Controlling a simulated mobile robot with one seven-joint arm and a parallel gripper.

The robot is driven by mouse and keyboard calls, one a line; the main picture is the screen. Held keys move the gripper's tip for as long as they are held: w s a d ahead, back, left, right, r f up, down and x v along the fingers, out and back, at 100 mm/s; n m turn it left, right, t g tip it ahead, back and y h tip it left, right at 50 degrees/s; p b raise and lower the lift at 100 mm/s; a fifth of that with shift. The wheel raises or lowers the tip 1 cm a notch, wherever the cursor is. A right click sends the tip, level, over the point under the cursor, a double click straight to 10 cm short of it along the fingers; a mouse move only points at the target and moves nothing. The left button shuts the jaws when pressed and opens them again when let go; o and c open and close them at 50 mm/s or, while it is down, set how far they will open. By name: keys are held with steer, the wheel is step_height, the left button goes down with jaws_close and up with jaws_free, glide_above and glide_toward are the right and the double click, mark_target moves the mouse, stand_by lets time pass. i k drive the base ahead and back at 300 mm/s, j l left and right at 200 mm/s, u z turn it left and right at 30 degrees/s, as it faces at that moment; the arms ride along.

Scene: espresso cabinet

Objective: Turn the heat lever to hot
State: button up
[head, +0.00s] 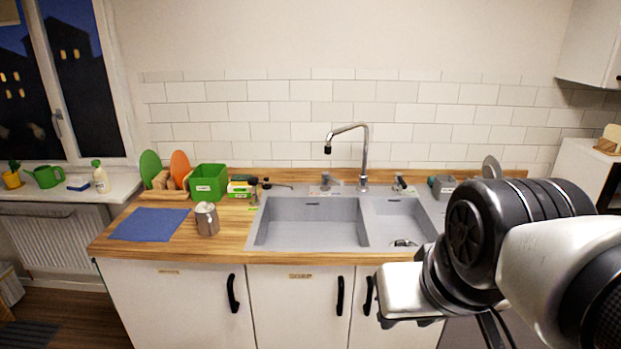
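A chrome tap (363,150) with an arched spout stands behind the double sink (367,228). A small fitting with a pale label (326,186) sits left of the tap's base. A small dark-tipped lever (400,182) sits to its right. Both are too small to read, and I cannot tell which is the heat lever or how it is set. My arm comes in from the right, in front of the counter, well apart from both fittings. The end of my arm is at the lower right; its fingertips are not clearly visible.
A green bin (209,183), upright boards (181,170) and a metal canister (207,219) stand on the counter left of the sink. A blue mat (151,224) lies at the far left. A grey container (443,187) stands right of the sink.

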mark_target(325, 176)
steer(key=i, duration=0.8)
steer(key=i+j+z, duration=0.1)
steer(key=i, duration=0.7)
